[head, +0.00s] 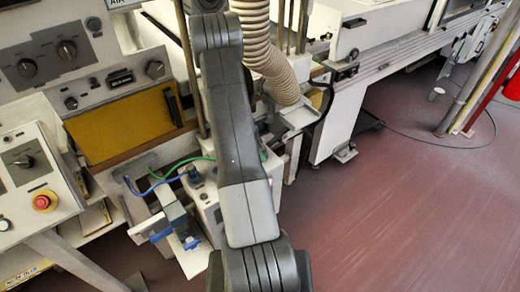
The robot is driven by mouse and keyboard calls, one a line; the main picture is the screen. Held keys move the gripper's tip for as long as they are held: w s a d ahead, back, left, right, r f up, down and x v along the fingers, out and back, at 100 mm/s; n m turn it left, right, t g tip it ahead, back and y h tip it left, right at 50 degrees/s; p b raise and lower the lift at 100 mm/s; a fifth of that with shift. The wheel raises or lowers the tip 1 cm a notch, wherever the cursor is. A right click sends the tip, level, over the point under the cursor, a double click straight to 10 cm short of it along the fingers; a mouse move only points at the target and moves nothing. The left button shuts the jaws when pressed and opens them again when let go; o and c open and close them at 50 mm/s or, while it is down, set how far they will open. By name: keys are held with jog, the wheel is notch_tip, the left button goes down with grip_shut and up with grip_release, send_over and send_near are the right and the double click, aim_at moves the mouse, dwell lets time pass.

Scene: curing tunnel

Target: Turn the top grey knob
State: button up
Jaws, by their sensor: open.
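Several dark grey knobs sit on the grey machine panels at the left. A large knob (66,49) is on the upper panel, with another large knob (27,68) lower to its left. A smaller knob (93,23) is higher, near the panel's top edge. Another knob (154,69) is at the right of the strip below, and a small one (71,103) at its left. A further knob (24,161) is on the lower left box. I cannot tell which one the task means. My arm rises through the middle of the view, right of the panels; my gripper is not in view.
A red emergency button (43,201) sits below the lower left knob. A yellow panel (124,122) is under the knob strip. A beige corrugated hose (268,45) hangs behind my arm. Blue and green cables run near a blue-handled part (175,224). Red floor (410,215) is open at the right.

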notch_tip(320, 180, up, 10)
jog(key=shift+f+b, duration=0.25)
jog(key=shift+b, duration=0.65)
